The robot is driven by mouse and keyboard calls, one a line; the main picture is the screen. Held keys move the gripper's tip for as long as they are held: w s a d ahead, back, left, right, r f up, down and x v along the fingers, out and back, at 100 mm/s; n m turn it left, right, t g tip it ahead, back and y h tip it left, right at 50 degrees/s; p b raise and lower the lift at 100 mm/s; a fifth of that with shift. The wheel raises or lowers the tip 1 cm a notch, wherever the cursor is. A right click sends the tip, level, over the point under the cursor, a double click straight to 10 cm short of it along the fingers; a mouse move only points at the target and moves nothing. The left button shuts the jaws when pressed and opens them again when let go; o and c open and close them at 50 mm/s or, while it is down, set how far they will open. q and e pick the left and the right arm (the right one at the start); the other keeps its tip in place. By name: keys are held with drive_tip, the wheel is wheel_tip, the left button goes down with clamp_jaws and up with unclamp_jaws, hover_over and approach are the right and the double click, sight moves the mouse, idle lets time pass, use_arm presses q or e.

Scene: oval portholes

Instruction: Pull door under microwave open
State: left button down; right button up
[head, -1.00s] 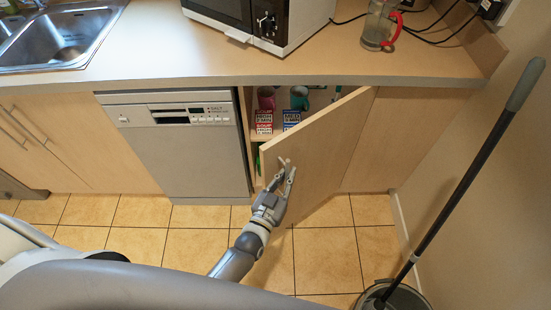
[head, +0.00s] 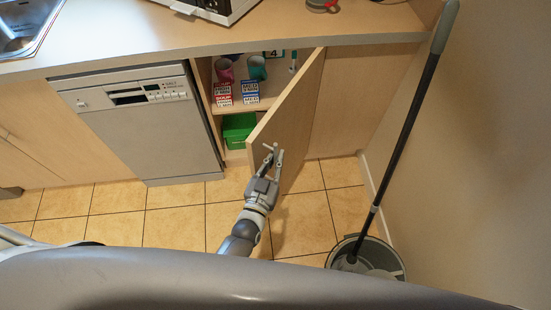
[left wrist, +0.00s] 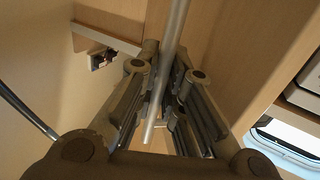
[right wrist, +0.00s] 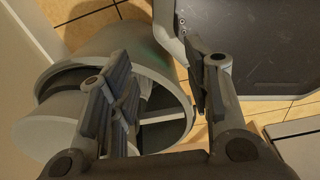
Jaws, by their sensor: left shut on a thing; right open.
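The wooden door (head: 299,100) under the counter stands well open, swung out from the cupboard below the microwave (head: 217,8). My left gripper (head: 273,157) is at the door's outer face, near its free edge, shut on the door handle. The handle (left wrist: 170,55) shows in the left wrist view as a thin metal bar running between the fingers. My right gripper (right wrist: 160,75) is open and empty, above the mop bucket in the right wrist view. It is not visible in the head view.
The open cupboard holds mugs (head: 257,68), small boxes (head: 250,92) and a green box (head: 238,130). A dishwasher (head: 145,125) is to its left. A mop (head: 405,130) stands in a bucket (head: 390,262) by the right wall. Tiled floor (head: 305,222) lies clear below the door.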

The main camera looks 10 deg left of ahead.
use_arm(q)
drive_tip(key=c, duration=1.8)
unclamp_jaws()
drive_tip(key=shift+w, duration=0.1)
drive_tip(key=s, duration=0.4)
drive_tip(key=s+a, duration=0.1)
drive_tip(key=s, duration=0.3)
drive_tip(key=s+a, duration=0.1)
drive_tip(key=s, duration=0.3)
drive_tip(key=shift+w, duration=0.1)
